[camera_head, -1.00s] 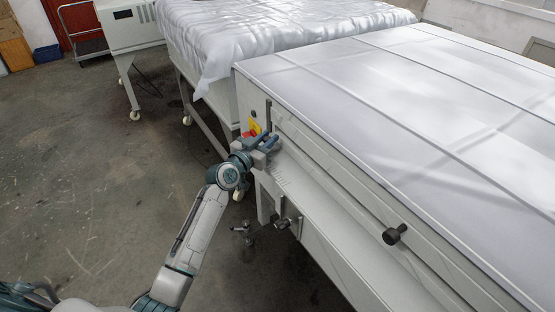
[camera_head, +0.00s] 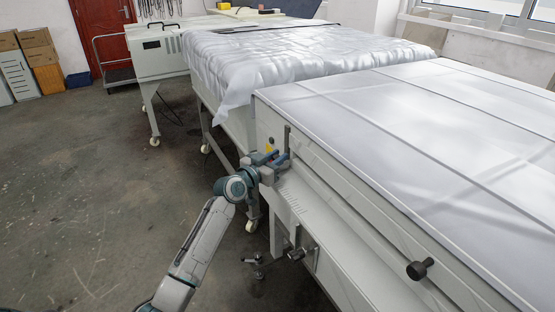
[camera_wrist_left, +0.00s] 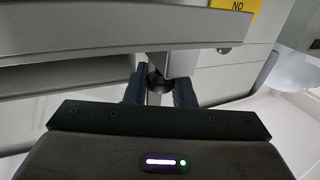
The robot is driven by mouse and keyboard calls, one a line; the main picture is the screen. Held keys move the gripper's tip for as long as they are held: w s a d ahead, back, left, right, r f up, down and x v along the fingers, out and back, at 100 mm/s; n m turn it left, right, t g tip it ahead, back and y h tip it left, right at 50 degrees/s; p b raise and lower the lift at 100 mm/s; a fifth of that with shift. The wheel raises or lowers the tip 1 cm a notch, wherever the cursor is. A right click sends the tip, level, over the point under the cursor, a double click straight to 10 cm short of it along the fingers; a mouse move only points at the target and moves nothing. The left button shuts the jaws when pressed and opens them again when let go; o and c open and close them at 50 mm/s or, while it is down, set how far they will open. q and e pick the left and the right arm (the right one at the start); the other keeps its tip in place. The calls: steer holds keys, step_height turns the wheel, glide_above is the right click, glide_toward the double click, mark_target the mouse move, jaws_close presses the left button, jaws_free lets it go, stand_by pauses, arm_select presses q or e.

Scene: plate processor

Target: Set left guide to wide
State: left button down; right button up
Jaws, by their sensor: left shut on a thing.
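My left gripper (camera_head: 276,164) is at the near left corner of the white plate processor (camera_head: 400,140), at the left end of its front rail. In the left wrist view, the fingers (camera_wrist_left: 160,88) are closed around a dark round knob (camera_wrist_left: 157,80) below a grey rail. I take this to be the left guide's knob; the gripper hides it in the head view. A second black knob (camera_head: 420,269) stands out from the front rail further right, with no gripper at it. My right gripper is not in view.
Below are a front ledge and metal fittings (camera_head: 296,253). A table with a crumpled translucent cover (camera_head: 300,55) stands behind. The grey floor on the left (camera_head: 90,190) is clear.

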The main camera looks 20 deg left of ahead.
arm_select(q)
steer(key=shift+a+r, duration=0.1)
steer(key=shift+r, duration=0.05)
steer(key=c, duration=1.4)
jaws_free()
steer(key=shift+w, duration=0.1)
steer(key=shift+o, duration=0.5)
steer(key=shift+a+f, duration=0.15)
steer(key=shift+f, duration=0.05)
steer(key=shift+s, duration=0.4)
steer(key=v, duration=1)
steer(key=shift+b, duration=0.3)
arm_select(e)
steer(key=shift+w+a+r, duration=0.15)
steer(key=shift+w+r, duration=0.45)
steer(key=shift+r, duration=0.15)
